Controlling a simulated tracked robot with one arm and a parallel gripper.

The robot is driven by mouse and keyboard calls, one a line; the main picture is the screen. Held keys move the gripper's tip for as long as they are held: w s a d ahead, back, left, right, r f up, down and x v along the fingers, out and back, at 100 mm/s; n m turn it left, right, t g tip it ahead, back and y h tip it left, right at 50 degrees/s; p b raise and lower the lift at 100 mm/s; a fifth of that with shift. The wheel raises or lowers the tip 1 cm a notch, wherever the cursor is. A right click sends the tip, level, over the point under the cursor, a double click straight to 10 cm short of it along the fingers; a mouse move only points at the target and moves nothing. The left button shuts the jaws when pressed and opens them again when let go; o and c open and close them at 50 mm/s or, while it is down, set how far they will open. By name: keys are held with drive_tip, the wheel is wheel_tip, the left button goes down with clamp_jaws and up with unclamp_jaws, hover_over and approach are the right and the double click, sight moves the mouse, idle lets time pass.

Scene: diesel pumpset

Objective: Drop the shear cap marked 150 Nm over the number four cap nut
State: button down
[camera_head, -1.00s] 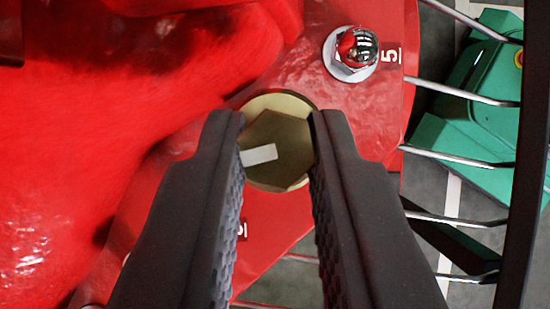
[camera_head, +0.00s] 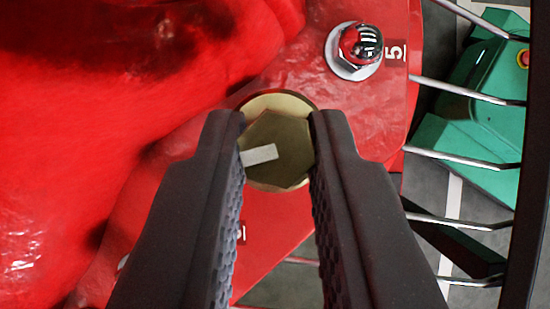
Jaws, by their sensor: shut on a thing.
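My gripper (camera_head: 277,122) is shut on a brass-coloured hexagonal cap (camera_head: 283,143) with a round flange and a pale rectangular mark on its top. No 150 Nm marking can be read on it. The cap is between the fingertips, over the red flange plate (camera_head: 283,215). I cannot tell its height above the plate. No number four cap nut shows; what lies under the cap is hidden. A chrome cap nut (camera_head: 358,45) on a washer stands on the plate at upper right, beside a white number 5 (camera_head: 395,52).
A red casting (camera_head: 110,110) fills the left. Metal guard bars (camera_head: 465,155) and a dark upright (camera_head: 530,180) stand at right, with a green machine (camera_head: 485,110) beyond them. A partly hidden white label mark (camera_head: 242,233) is on the plate below the cap.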

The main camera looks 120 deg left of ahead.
drive_tip(key=shift+d+f+b, duration=0.1)
drive_tip(key=shift+f+b, duration=0.9)
drive_tip(key=shift+f, duration=0.2)
drive_tip(key=c, duration=1.3)
unclamp_jaws()
drive_tip(key=shift+o, duration=0.2)
drive_tip(key=p+v, duration=0.3)
drive_tip(key=v, duration=1)
drive_tip(key=shift+r+p, duration=0.35)
wheel_tip(320, 180, up, 7)
drive_tip(key=p, duration=0.7)
